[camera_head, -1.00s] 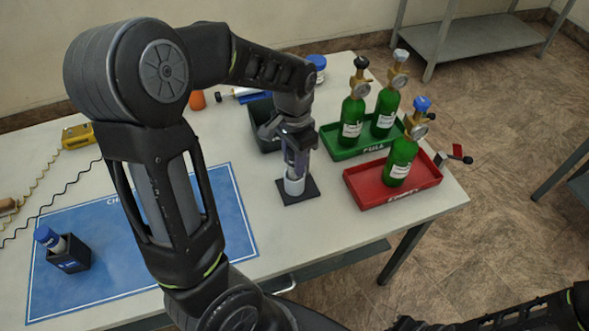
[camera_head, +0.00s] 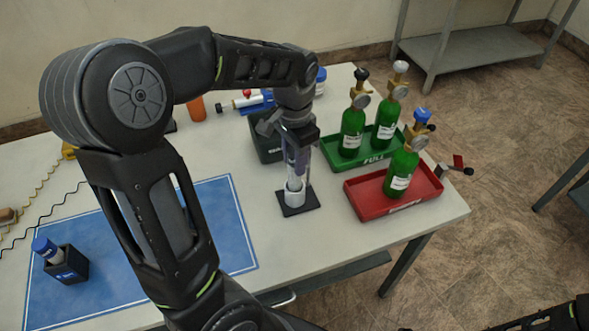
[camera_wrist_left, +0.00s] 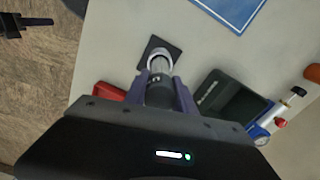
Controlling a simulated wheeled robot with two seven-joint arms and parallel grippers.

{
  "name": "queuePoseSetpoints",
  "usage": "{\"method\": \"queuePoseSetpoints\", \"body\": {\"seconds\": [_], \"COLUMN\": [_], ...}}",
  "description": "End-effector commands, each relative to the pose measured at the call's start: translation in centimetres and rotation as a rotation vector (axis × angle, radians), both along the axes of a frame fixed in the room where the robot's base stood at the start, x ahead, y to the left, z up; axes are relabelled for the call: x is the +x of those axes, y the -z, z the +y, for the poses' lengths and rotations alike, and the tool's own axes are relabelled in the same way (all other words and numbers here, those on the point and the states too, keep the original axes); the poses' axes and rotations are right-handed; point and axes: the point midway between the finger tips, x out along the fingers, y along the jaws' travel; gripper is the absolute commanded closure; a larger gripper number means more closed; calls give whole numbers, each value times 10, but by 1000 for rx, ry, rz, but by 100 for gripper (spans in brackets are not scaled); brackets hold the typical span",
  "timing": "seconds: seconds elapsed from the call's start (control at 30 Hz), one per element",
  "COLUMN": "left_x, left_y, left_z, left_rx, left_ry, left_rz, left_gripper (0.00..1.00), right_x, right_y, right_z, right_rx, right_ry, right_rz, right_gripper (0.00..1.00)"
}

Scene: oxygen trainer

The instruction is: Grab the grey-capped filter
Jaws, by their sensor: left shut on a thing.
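My left gripper (camera_head: 297,168) points down over the small black pad (camera_head: 298,208) near the table's middle. In the left wrist view, its two fingers (camera_wrist_left: 161,92) are shut on the dark grey cap (camera_wrist_left: 159,93) of a filter. The filter's pale body (camera_wrist_left: 160,66) runs down toward a white ring-shaped holder (camera_head: 295,197) on the pad. I cannot tell whether its lower end is still inside the holder. A blue-capped filter (camera_head: 46,248) stands in a dark box (camera_head: 68,266) at the left. The right gripper's jaws are not clear.
A red tray (camera_head: 375,202) and a green tray (camera_head: 345,158) with green cylinders stand to the right. A dark bin (camera_head: 265,150) is just behind the gripper. A blue mat (camera_head: 235,225) covers the left of the table. An orange bottle (camera_head: 197,109) stands farther back.

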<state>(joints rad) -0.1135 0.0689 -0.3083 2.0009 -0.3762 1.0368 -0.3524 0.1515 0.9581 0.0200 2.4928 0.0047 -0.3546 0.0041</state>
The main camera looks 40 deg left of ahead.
Motion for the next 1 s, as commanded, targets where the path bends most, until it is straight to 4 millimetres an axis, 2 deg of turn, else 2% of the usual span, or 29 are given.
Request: {"method": "queuePoseSetpoints", "body": {"seconds": [0.2,0.33,1.0], "left_x": [1,0,0], "left_y": [-41,-54,-57], "left_z": [0,0,0], "left_rx": [1,1,0], "left_ry": [-1,0,-1], "left_rz": [-4,0,1], "left_gripper": [100,100,100], "right_x": [1,1,1], "right_y": [4,5,5], "right_z": [0,0,0], "right_rx": [2,2,2], "right_ry": [-1,0,0], "right_rz": [-2,-3,-3], "right_gripper": [100,100,100]}}
